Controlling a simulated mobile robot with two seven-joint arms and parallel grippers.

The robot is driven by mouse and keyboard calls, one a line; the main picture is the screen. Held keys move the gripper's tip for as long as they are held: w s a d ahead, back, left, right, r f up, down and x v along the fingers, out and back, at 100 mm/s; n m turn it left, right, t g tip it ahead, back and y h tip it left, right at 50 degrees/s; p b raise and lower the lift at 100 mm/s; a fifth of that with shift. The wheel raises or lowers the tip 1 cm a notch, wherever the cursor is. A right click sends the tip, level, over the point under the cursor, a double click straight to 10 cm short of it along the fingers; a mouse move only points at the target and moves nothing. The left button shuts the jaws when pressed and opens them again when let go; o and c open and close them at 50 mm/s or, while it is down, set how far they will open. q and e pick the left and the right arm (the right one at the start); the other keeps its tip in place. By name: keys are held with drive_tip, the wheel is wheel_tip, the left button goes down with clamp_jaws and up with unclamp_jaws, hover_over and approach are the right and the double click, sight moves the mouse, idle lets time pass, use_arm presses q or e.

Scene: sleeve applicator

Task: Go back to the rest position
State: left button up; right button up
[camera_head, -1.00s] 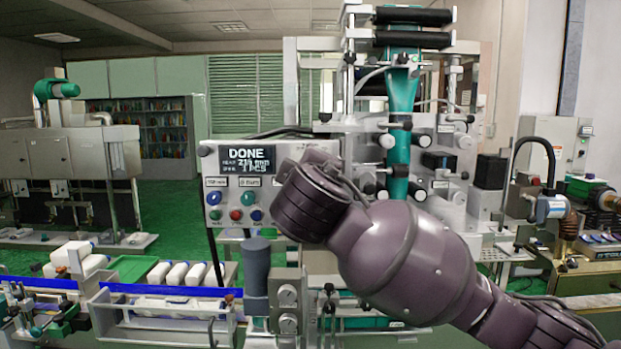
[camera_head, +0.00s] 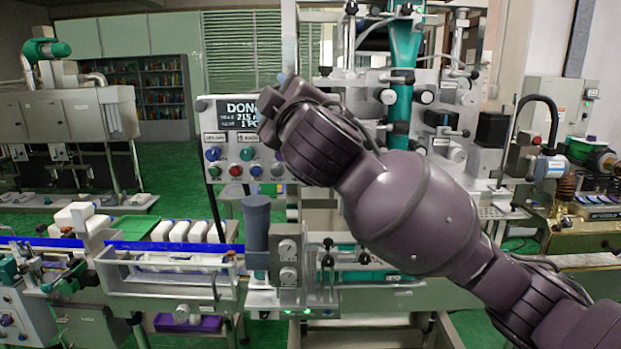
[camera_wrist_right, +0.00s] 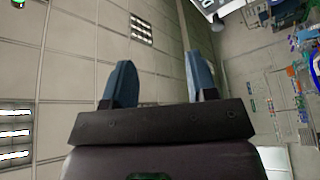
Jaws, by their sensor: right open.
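My right arm (camera_head: 410,210) comes in from the lower right of the head view and bends up to the left. Its wrist end (camera_head: 318,140) is in front of the right part of the control panel (camera_head: 205,130), hiding some of the screen and buttons. My left gripper is in neither view.
The panel screen reads "DONE". The machine with a green sleeve strip (camera_head: 402,80) stands behind my arm. A dark grey cylinder (camera_head: 256,225) stands below the panel. White bottles (camera_head: 180,231) stand by the conveyor at left. The wrist view faces ceiling tiles (camera_wrist_right: 90,40).

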drive_tip(key=s+d+f+m+h, duration=0.1)
drive_tip(key=d+f+m, duration=0.35)
drive_tip(key=f, duration=0.75)
drive_tip(key=d+f+m+g, duration=0.1)
drive_tip(key=d+f+m, duration=0.1)
drive_tip(key=d+f, duration=0.75)
drive_tip(key=s+d+f+m+h, duration=0.1)
drive_tip(key=d+f+m, duration=0.3)
drive_tip(key=f, duration=0.9)
drive_tip(key=s+d+f+m+g+h, duration=0.1)
drive_tip(key=s+d+f, duration=0.3)
drive_tip(key=s+f, duration=0.4)
drive_tip(key=s+d+f+m+g+h, duration=0.2)
drive_tip(key=s+d+f, duration=0.3)
drive_tip(key=s+f, duration=0.4)
drive_tip(key=s+d+f+m+g+h, duration=0.1)
drive_tip(key=s+d+f+g+h, duration=0.1)
drive_tip(key=s+d+f, duration=0.3)
drive_tip(key=s+f+g, duration=0.1)
drive_tip(key=s+f, duration=0.2)
drive_tip(key=f, duration=0.3)
drive_tip(key=shift+s+d+m+h, duration=0.25)
drive_tip(key=shift+s+m+h, duration=0.05)
drive_tip(key=shift+m+h, duration=0.1)
